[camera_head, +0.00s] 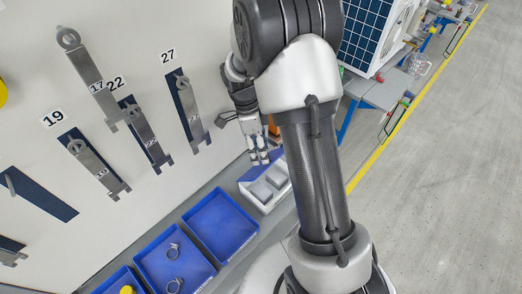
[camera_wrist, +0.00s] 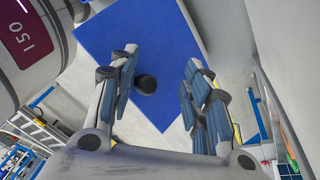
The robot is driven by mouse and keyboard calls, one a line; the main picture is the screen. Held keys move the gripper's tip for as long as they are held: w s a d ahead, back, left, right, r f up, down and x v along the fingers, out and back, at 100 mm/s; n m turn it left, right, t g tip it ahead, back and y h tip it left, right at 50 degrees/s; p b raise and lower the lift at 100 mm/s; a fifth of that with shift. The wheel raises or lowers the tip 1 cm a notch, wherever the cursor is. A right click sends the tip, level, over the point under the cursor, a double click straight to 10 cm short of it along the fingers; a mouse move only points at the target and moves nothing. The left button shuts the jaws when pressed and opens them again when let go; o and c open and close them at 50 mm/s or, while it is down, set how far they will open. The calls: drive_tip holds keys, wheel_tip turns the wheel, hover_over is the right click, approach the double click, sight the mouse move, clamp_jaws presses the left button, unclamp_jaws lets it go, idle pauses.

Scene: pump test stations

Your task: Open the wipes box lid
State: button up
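In the wrist view, a flat blue panel (camera_wrist: 165,40) with a round black knob (camera_wrist: 146,84) lies beyond my gripper (camera_wrist: 162,62). It looks like the lid of the wipes box, and it appears closed. My gripper's two fingers are spread apart with nothing between them; the knob shows between them, nearer the left finger. I cannot tell the distance to it. In the head view, my gripper (camera_head: 260,160) points down over the bench beside the wall, above a blue surface (camera_head: 248,172) at the back of a white tray. My arm hides part of this area.
The white tray (camera_head: 262,204) has grey compartments. Blue bins (camera_head: 222,224) stand left of it, one holding metal clamps (camera_head: 173,252). Numbered metal tools hang on the wall panel (camera_head: 185,45). The floor (camera_head: 450,190) at right is clear.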

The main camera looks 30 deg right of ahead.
drive_tip(key=shift+d+r, duration=0.1)
drive_tip(key=shift+d, duration=0.05)
drive_tip(key=shift+r, duration=0.15)
wheel_tip(320, 180, up, 10)
idle(0.5)
drive_tip(key=shift+f, duration=0.2)
drive_tip(key=shift+s, duration=0.1)
